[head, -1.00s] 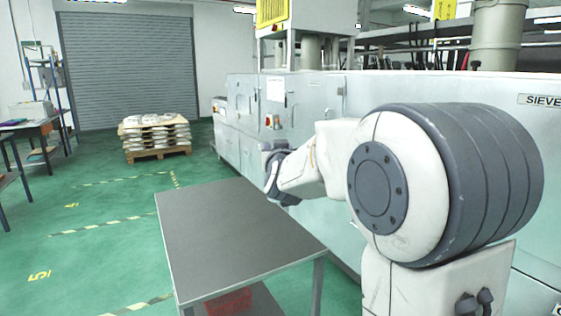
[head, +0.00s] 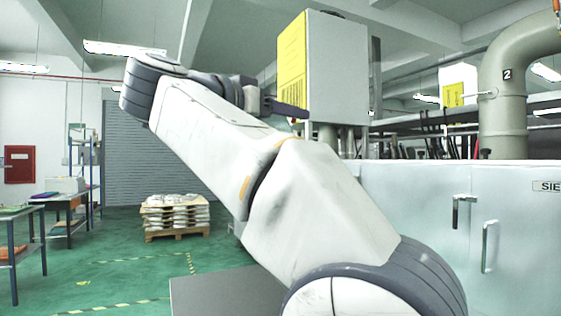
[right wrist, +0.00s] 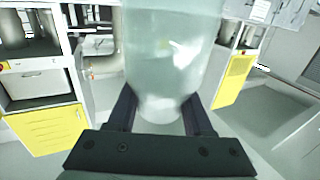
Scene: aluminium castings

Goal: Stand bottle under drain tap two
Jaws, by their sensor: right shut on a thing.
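In the right wrist view, a translucent, pale greenish bottle (right wrist: 170,50) stands between the two dark fingers of my right gripper (right wrist: 162,112), which is shut on it. The bottle's rounded end is near the gripper and its other end is cut off by the frame's top. In the head view, my right gripper (head: 288,107) is raised high at centre-left, and I cannot make out the bottle there. A label "2" marks a thick grey-green pipe (head: 505,95) at the upper right. I cannot identify a drain tap. My left gripper is not in view.
A long pale machine cabinet (head: 420,230) with handle-like fittings (head: 489,245) fills the right. A grey table (head: 215,292) lies below my arm. A pallet of stacked bags (head: 175,212) and work tables (head: 40,238) stand farther back.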

